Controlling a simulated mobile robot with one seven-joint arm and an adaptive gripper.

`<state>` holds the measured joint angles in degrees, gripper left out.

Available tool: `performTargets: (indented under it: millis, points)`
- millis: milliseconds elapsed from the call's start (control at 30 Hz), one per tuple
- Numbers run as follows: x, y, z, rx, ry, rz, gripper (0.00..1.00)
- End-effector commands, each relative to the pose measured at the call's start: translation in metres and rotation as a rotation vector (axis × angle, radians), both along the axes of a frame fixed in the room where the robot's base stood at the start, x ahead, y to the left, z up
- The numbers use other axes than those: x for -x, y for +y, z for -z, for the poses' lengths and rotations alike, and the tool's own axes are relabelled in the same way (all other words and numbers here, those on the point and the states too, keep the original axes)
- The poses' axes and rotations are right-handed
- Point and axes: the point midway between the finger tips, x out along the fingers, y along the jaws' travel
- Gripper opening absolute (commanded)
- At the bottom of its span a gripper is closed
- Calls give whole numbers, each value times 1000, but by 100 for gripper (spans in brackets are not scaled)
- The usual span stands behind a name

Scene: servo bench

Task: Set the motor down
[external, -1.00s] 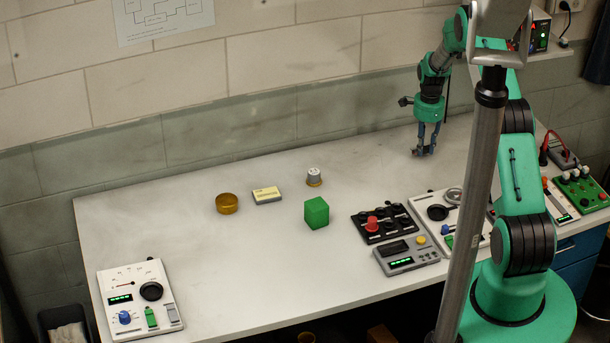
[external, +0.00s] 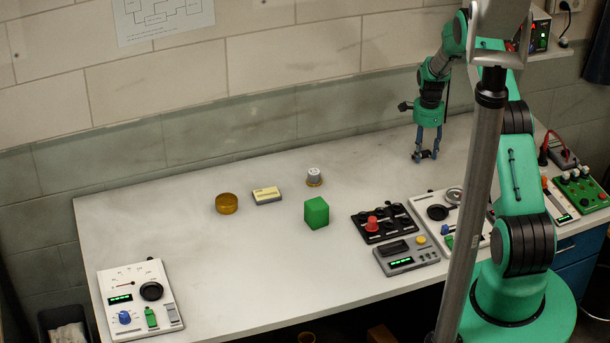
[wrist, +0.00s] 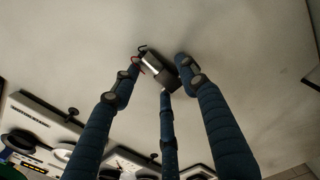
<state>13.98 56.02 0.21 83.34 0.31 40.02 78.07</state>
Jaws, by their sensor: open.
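The motor (wrist: 160,70) is a small dark block with a bright metal band and short red and black leads at one end. In the wrist view it lies against the pale bench top, between and just beyond my fingertips. My gripper (external: 426,157) is low over the back right of the bench in the external view, pointing down. In the wrist view its blue fingers (wrist: 160,75) are spread around the motor, with gaps at the sides. The middle finger partly overlaps the motor's near edge. The motor is too small and hidden to make out in the external view.
A black panel with a red knob (external: 384,224), a grey meter (external: 407,256) and a white instrument (external: 447,214) stand in front of my gripper. A green cube (external: 316,213), a small capped jar (external: 314,177), a yellow box (external: 266,195) and an amber dish (external: 227,204) stand further left.

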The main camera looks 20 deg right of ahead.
Motion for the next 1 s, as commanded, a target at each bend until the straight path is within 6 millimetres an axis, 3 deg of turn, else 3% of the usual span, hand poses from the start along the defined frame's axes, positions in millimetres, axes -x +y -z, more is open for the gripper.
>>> performTargets:
  millis: [367, 1000]
  points:
    - [-1, 0, -14, 0, -2, 0, 44]
    - [0, 0, -107, 0, -2, 0, 44]
